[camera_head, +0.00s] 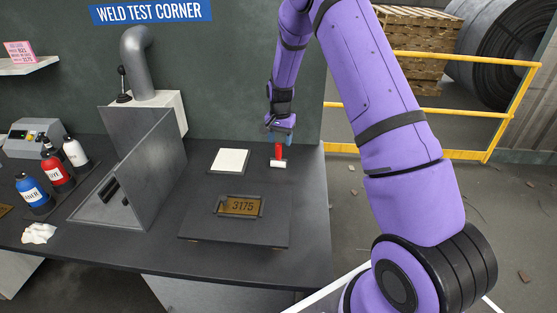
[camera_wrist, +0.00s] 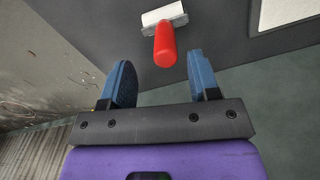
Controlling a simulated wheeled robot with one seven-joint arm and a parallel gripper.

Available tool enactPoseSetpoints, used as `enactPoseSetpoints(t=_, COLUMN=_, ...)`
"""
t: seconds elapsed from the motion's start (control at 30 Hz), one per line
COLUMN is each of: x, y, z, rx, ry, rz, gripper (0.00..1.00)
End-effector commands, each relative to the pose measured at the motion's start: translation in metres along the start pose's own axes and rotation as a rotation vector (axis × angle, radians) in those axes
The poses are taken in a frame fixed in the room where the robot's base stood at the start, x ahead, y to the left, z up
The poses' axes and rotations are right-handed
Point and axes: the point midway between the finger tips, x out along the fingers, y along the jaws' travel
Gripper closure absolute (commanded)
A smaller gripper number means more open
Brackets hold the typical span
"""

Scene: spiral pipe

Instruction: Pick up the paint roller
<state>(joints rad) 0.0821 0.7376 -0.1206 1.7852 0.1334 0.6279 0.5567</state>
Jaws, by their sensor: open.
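The paint roller (camera_head: 278,158) has a red handle and a white roller head, and rests on the dark bench near its right end. In the wrist view the roller (camera_wrist: 165,44) shows its red handle pointing toward the gap between my fingers, with the white head beyond. My gripper (camera_head: 279,137) hangs just above and behind the roller in the head view. In the wrist view its two blue fingers (camera_wrist: 161,78) are spread apart with nothing between them. The handle's end lies just ahead of the gap.
A white square pad (camera_head: 230,161) lies left of the roller. A dark plate marked 3175 (camera_head: 240,206) sits in front. An open metal box (camera_head: 152,165) with a grey duct and several bottles (camera_head: 58,176) stand left. A yellow railing (camera_head: 430,140) is beyond the bench's right edge.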

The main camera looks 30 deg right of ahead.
Motion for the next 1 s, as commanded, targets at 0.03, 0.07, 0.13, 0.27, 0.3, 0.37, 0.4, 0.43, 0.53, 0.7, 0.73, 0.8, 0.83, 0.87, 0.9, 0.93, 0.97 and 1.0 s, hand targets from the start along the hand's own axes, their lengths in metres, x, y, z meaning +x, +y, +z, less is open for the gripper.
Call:
enactPoseSetpoints(t=0.03, x=0.005, y=-0.001, z=0.001, rx=0.0, ry=-0.001, rz=0.001, gripper=0.44)
enactPoseSetpoints(t=0.07, x=0.008, y=-0.002, z=0.001, rx=0.0, ry=-0.002, rz=0.002, gripper=0.44)
enactPoseSetpoints(t=0.13, x=0.017, y=-0.003, z=0.002, rx=0.0, ry=-0.003, rz=0.003, gripper=0.44)
enactPoseSetpoints(t=0.27, x=0.036, y=-0.006, z=0.003, rx=0.0, ry=-0.003, rz=0.002, gripper=0.44)
enactPoseSetpoints(t=0.3, x=0.041, y=-0.006, z=0.003, rx=0.0, ry=-0.003, rz=0.002, gripper=0.44)
enactPoseSetpoints(t=0.37, x=0.046, y=-0.006, z=0.002, rx=0.0, ry=-0.002, rz=0.001, gripper=0.44)
enactPoseSetpoints(t=0.4, x=0.048, y=-0.006, z=0.002, rx=0.0, ry=-0.001, rz=0.001, gripper=0.44)
enactPoseSetpoints(t=0.43, x=0.049, y=-0.006, z=0.002, rx=0.0, ry=-0.001, rz=0.0, gripper=0.44)
enactPoseSetpoints(t=0.53, x=0.048, y=-0.006, z=0.002, rx=0.0, ry=0.0, rz=0.0, gripper=0.44)
enactPoseSetpoints(t=0.7, x=0.048, y=-0.006, z=0.002, rx=0.0, ry=-0.001, rz=0.0, gripper=0.65)
enactPoseSetpoints(t=0.73, x=0.048, y=-0.006, z=0.002, rx=0.0, ry=-0.001, rz=0.0, gripper=0.72)
enactPoseSetpoints(t=0.8, x=0.048, y=-0.006, z=0.002, rx=0.0, ry=-0.001, rz=0.0, gripper=0.88)
enactPoseSetpoints(t=0.83, x=0.048, y=-0.006, z=0.002, rx=0.0, ry=-0.001, rz=0.0, gripper=0.95)
enactPoseSetpoints(t=0.87, x=0.048, y=-0.006, z=0.002, rx=0.0, ry=-0.001, rz=0.0, gripper=0.98)
enactPoseSetpoints(t=0.9, x=0.048, y=-0.006, z=0.002, rx=0.0, ry=-0.001, rz=0.0, gripper=0.98)
enactPoseSetpoints(t=0.93, x=0.048, y=-0.006, z=0.002, rx=0.0, ry=-0.001, rz=0.0, gripper=0.98)
enactPoseSetpoints(t=0.97, x=0.048, y=-0.006, z=0.002, rx=0.0, ry=-0.001, rz=0.0, gripper=0.98)
enactPoseSetpoints(t=1.0, x=0.048, y=-0.006, z=0.002, rx=0.0, ry=-0.001, rz=0.0, gripper=0.98)
